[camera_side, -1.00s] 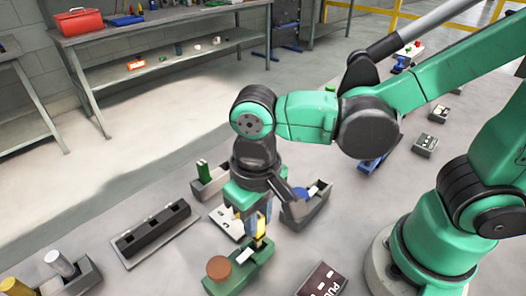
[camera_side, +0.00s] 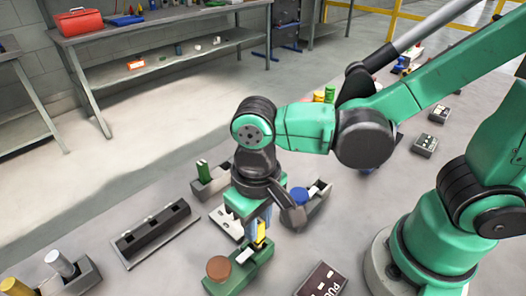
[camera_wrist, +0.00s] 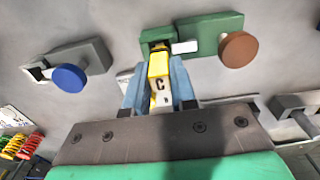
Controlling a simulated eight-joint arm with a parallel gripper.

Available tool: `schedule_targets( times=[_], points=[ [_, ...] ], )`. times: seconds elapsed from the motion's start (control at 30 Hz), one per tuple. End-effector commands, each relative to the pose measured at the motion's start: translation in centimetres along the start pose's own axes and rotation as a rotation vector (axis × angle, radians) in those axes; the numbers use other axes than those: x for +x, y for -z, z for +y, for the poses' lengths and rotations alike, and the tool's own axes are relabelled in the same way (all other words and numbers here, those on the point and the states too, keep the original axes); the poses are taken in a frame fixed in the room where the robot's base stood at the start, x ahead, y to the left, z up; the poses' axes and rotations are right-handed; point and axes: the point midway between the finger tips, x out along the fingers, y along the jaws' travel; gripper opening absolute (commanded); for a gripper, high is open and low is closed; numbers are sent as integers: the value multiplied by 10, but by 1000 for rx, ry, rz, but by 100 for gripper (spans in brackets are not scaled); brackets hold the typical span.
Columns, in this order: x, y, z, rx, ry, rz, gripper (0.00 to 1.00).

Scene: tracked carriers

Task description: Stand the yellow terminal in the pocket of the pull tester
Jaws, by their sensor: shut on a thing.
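My gripper (camera_wrist: 158,84) has its two blue-grey fingers shut on the yellow terminal (camera_wrist: 158,66), which has a white section marked "C". In the side view the yellow terminal (camera_side: 261,231) is upright between the fingers, directly over one end of the green pull tester (camera_side: 236,277). The pull tester (camera_wrist: 208,24) has a brown round knob (camera_wrist: 237,49) and a white bar (camera_wrist: 185,47). In the wrist view the terminal's far end meets the dark pocket of the tester. How deep it sits there cannot be told.
A grey holder with a blue knob (camera_side: 299,195) stands close to the right of my gripper. A holder with a green piece (camera_side: 203,171) and a black slotted block (camera_side: 152,228) lie to the left. A dark labelled plate (camera_side: 321,280) lies right of the tester.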

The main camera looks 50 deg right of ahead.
Motion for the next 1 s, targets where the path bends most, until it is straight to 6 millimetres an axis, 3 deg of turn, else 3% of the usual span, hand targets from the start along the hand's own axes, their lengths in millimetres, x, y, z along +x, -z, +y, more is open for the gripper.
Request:
schedule_targets(
  times=[1.0],
  points=[
    [5, 0, 0, 0, 0, 0, 0]
  ],
)
